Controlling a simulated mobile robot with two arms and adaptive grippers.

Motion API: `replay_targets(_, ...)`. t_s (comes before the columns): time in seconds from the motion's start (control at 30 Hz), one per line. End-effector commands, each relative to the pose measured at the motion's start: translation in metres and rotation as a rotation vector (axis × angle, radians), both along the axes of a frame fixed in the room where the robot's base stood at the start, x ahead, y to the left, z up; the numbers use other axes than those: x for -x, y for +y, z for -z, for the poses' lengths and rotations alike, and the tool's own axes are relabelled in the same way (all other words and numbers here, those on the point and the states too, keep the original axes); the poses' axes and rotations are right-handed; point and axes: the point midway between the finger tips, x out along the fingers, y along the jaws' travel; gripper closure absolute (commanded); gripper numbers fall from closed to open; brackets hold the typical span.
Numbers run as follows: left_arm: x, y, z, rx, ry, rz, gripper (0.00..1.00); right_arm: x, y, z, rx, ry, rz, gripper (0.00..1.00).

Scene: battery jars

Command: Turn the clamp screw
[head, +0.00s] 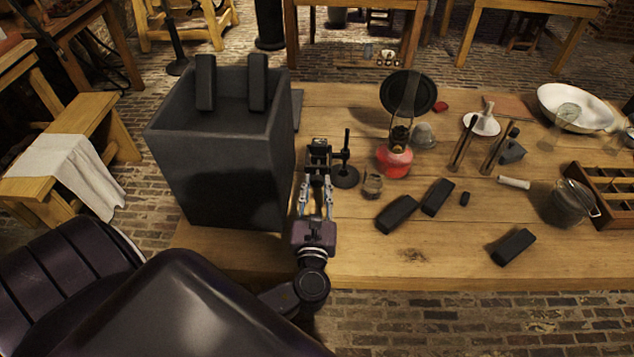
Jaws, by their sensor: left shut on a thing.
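My left gripper (318,182) reaches in over the near left part of the table, beside the big dark jar. Its fingers point away from me and are closed on a small dark fitting (319,150), which seems to be the clamp with its screw. The fingers hide much of it, and I cannot make out the screw itself or its angle. A dark stand (346,175) with a round base and upright rod stands just right of the fingertips. My right gripper is not in view.
The tall dark open jar (215,165) stands close on the left, two dark blocks at its rim. A red oil lamp (394,162), a small glass jar (372,184) and dark blocks (397,213) lie to the right. The wooden table's (400,262) front strip is mostly clear.

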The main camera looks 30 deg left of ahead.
Motion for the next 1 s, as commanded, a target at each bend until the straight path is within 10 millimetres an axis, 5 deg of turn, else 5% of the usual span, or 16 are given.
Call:
replay_targets(0.2,0.000,0.000,0.000,-0.001,-0.002,0.000,1.00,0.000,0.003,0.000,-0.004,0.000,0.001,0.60)
replay_targets(0.23,0.000,0.000,0.000,-0.001,-0.002,0.000,0.74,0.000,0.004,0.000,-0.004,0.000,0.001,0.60)
replay_targets(0.4,0.000,0.000,0.000,-0.001,-0.002,0.000,0.58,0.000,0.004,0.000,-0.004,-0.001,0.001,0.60)
replay_targets(0.77,0.006,-0.004,0.000,0.000,0.000,0.001,0.58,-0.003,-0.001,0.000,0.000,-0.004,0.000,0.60)
replay_targets(1.0,0.044,-0.028,0.002,0.001,0.003,0.002,0.58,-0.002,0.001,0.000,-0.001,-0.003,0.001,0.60)
